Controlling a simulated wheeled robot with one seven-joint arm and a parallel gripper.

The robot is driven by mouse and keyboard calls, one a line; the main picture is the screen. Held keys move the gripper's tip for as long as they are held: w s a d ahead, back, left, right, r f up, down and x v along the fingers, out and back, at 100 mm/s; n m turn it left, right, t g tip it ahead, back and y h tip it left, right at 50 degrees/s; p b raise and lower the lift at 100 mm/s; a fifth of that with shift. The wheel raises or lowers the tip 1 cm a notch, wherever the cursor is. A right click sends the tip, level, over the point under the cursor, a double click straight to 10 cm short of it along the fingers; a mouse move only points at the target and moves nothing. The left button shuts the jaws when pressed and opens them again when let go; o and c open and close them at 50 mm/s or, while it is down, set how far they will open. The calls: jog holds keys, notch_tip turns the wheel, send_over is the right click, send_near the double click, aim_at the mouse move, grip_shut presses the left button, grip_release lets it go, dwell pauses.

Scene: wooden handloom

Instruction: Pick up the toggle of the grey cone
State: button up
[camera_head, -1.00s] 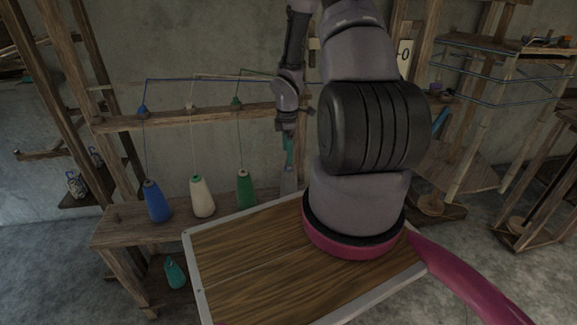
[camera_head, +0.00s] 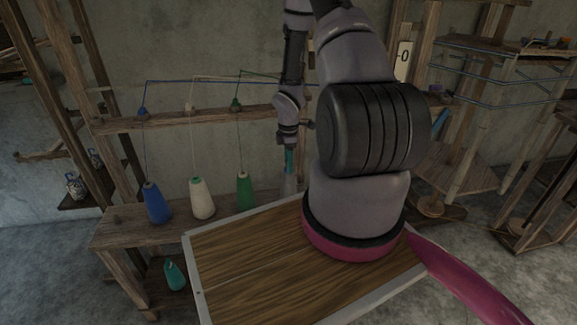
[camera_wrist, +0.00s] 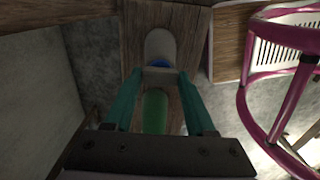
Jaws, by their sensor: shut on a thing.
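My gripper (camera_wrist: 161,76) has teal fingers, closed on a small pale piece that looks like the toggle (camera_wrist: 160,75). The grey cone (camera_wrist: 160,43) stands just beyond the fingertips in the wrist view, and a blue ring shows at its top. In the head view my gripper (camera_head: 289,163) points down right above the grey cone (camera_head: 288,186), whose right side is partly hidden by my arm. The toggle cannot be made out in the head view.
A blue cone (camera_head: 156,203), a white cone (camera_head: 202,200) and a green cone (camera_head: 245,191) stand in a row on the wooden bench (camera_head: 125,231). Threads rise from them to a wooden rail (camera_head: 165,119).

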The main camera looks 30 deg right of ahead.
notch_tip(320, 180, up, 10)
dwell(0.5)
jog(key=shift+a, duration=0.1)
